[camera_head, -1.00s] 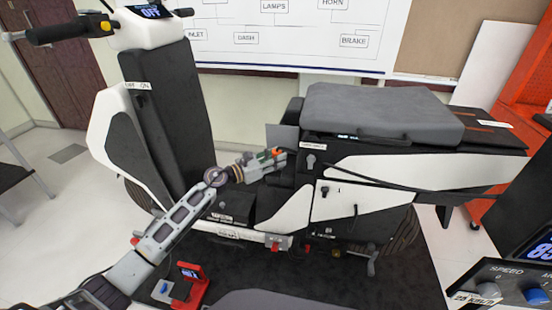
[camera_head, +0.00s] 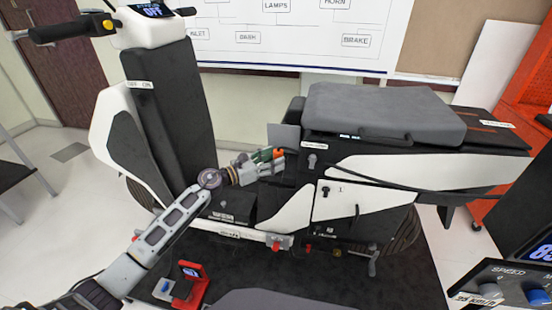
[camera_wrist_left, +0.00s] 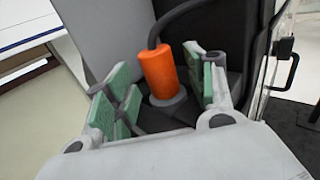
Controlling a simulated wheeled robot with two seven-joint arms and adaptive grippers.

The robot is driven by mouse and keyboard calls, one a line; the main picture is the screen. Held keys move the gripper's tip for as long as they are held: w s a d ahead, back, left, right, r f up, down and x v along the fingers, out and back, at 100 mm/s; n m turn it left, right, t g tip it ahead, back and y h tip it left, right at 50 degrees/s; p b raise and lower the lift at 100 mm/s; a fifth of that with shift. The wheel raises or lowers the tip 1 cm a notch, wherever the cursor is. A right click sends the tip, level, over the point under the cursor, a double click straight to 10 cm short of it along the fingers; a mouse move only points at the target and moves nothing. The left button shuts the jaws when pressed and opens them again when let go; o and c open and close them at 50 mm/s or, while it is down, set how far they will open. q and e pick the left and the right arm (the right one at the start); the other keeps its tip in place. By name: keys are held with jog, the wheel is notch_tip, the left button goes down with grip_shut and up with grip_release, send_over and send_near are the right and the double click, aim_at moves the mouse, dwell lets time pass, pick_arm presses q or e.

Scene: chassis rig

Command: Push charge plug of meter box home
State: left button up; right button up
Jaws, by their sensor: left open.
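The charge plug (camera_wrist_left: 160,72) is an orange cylinder with a dark cable from its top, standing in a grey round collar (camera_wrist_left: 167,100) in the left wrist view. In the head view the plug (camera_head: 279,153) is a small orange spot at the front of the scooter's seat section. My left gripper (camera_wrist_left: 165,90) is open, its green-padded fingers on either side of the plug with visible gaps. It also shows in the head view (camera_head: 268,160). How deep the plug sits in the collar I cannot tell. My right gripper is not in view.
The scooter's grey seat (camera_head: 385,112) and white side panel (camera_head: 400,172) lie right of the gripper. The black front column (camera_head: 170,125) stands to the left. A grey flap (camera_head: 284,137) stands just behind the plug. A red stand (camera_head: 192,284) is on the mat below.

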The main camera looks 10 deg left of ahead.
pick_arm(q)
jog(key=v, duration=0.9)
jog(key=shift+s+a, duration=0.25)
jog(key=shift+s, duration=0.05)
jog(key=shift+r, duration=0.1)
dwell(1.0)
